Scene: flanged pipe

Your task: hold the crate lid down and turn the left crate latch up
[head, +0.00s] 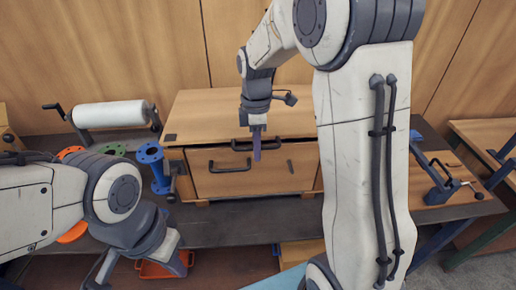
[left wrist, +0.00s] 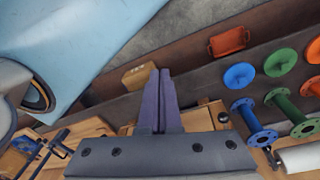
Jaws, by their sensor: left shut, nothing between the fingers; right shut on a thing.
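The wooden crate (head: 272,178) stands on the workbench with its lid (head: 205,108) lying on top. A dark handle (head: 240,146) is at the lid's front edge. A small dark latch (head: 290,166) shows upright on the right of the crate front. A dark bent bar (head: 230,170) is on the left of the front; I cannot tell whether it is the left latch. My right gripper (head: 257,154) points down at the lid's front edge, shut on what looks like the lid handle. My left gripper (head: 187,262) is low at the bench's front, shut and empty, its fingers also in the left wrist view (left wrist: 164,100).
A blue flanged pipe (head: 152,168) stands left of the crate, near a white roll (head: 108,114). An orange bin (head: 162,270) is low in front. My right arm hides the crate's right side. The bench strip before the crate is clear.

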